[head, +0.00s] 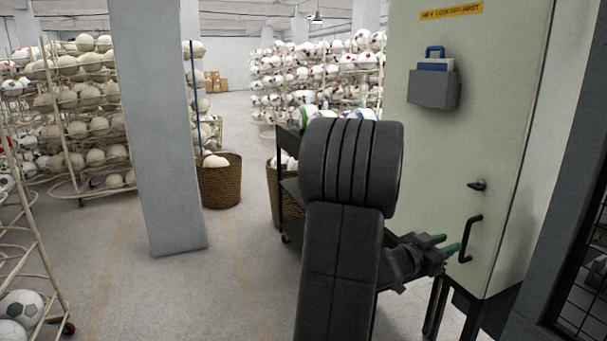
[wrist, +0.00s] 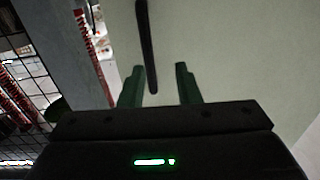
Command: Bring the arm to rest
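My gripper (head: 450,243) is in front of the pale green cabinet (head: 520,90), just left of its black bar handle (head: 466,240). Its two green fingers stand apart with a clear gap in the wrist view (wrist: 160,66). The black handle also shows there (wrist: 146,45), running down the picture into the gap, nearer the left finger. I see no contact between finger and handle. The fingers hold nothing. The cabinet door looks shut. My dark arm stands in front of the cabinet's left side in the head view and hides part of it.
A small black latch (head: 477,185) sits above the handle, and a grey document holder (head: 434,88) hangs higher up. A dark cart (head: 290,190) stands behind my arm. A wicker basket (head: 219,185) and a grey pillar (head: 160,130) are left. Wire mesh (head: 585,285) is at right.

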